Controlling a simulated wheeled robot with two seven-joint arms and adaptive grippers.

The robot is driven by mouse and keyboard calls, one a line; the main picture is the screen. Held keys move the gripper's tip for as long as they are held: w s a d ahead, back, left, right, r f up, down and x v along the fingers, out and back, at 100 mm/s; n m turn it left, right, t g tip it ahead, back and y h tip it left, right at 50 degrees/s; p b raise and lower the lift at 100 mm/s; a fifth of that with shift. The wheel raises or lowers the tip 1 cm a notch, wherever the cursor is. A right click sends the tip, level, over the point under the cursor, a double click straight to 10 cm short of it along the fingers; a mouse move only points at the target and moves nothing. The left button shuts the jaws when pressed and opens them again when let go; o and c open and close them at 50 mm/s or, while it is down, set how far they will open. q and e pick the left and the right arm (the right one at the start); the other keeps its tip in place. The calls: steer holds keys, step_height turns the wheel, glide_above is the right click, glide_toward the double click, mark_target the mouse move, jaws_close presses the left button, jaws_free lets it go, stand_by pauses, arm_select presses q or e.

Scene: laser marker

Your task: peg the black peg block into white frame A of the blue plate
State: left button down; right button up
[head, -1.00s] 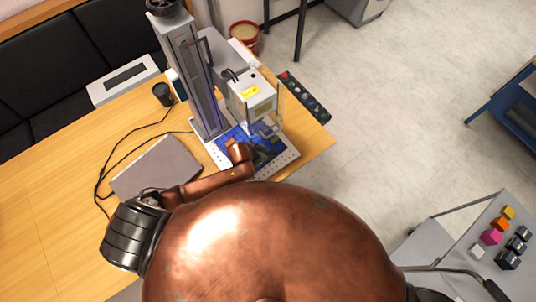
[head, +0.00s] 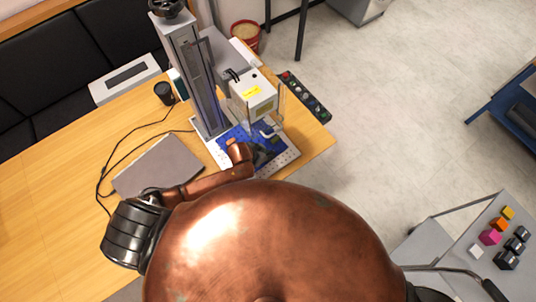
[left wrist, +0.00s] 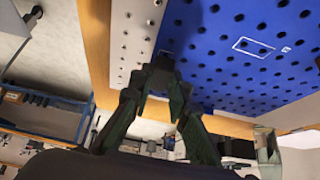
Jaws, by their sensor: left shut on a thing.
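The blue plate (head: 232,138) lies on a white perforated base under the laser marker. In the left wrist view the blue plate (left wrist: 225,65) fills the upper right, with rows of holes. A white outlined frame (left wrist: 253,47) with a small label beside it shows there; I cannot read the letter. My left gripper (head: 264,151) is over the plate in the head view. In the left wrist view the gripper (left wrist: 165,64) is shut on a small dark piece, the black peg block, mostly hidden between the fingertips, left of the outlined frame. I cannot tell whether it touches the plate. My right gripper is not in view.
The laser marker's column (head: 190,75) and head (head: 252,98) stand close behind my gripper. A grey laptop (head: 158,166) and a black cup (head: 163,93) are on the wooden table. A grey cart (head: 462,248) at right bears several coloured and black blocks.

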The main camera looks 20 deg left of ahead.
arm_select(q)
steer(key=shift+f, duration=0.5)
steer(key=c, duration=1.8)
jaws_free()
steer(key=shift+o, duration=0.2)
steer(key=v, duration=1.2)
